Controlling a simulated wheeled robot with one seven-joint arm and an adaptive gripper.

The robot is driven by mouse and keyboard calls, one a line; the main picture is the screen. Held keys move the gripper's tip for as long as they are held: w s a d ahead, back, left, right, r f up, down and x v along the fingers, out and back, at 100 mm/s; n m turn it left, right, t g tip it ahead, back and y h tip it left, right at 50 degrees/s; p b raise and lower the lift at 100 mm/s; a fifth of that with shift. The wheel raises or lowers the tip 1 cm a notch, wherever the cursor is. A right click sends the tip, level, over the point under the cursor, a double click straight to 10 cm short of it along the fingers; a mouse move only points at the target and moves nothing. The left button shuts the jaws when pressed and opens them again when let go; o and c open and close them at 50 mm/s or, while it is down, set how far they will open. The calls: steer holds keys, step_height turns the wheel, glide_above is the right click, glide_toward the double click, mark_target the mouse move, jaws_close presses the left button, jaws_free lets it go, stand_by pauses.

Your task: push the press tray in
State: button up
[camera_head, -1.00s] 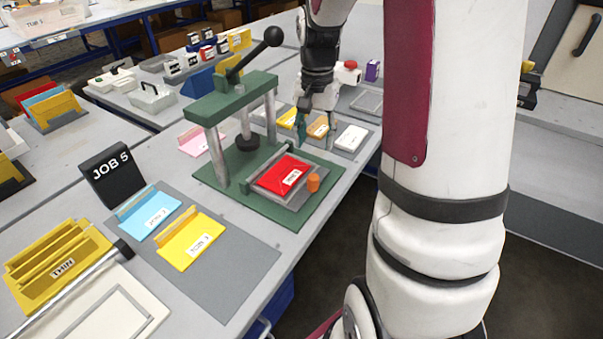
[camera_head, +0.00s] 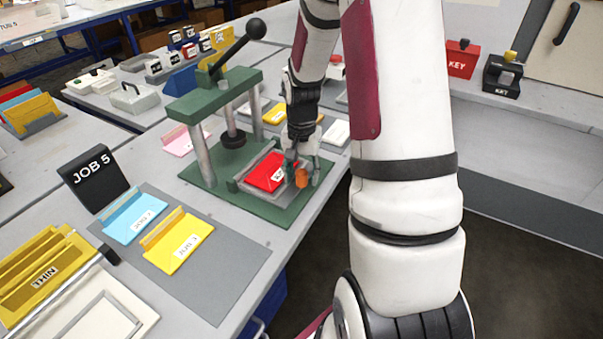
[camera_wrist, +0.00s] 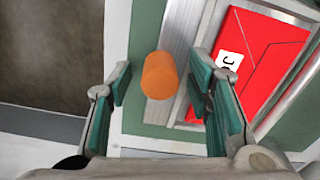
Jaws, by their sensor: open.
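The green press (camera_head: 213,92) stands on its green base, its black-knobbed lever raised. The grey press tray (camera_head: 281,189) sits out at the front of the base, with a red folder (camera_head: 265,173) lying on it. The tray's orange knob (camera_head: 302,178) is at its front edge. My gripper (camera_head: 303,172) is open at the tray's front, partly covering the red folder. In the wrist view the orange knob (camera_wrist: 159,75) lies between and beyond my green-padded fingers (camera_wrist: 160,92). I cannot tell whether either finger touches it. The red folder (camera_wrist: 263,58) is to the right.
A JOB 5 sign (camera_head: 94,178) and a grey mat (camera_head: 222,275) with blue (camera_head: 136,214) and yellow (camera_head: 179,240) folders are at the left. A yellow rack (camera_head: 45,270) stands farther left. The table edge is close in front of the press.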

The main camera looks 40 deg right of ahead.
mark_target(278, 172)
jaws_close()
steer(key=w, duration=0.2)
steer(key=w+a+b, duration=0.1)
steer(key=w, duration=0.1)
steer(key=w+a+b, duration=0.1)
steer(key=w, duration=0.2)
steer(key=shift+a, duration=0.25)
jaws_free()
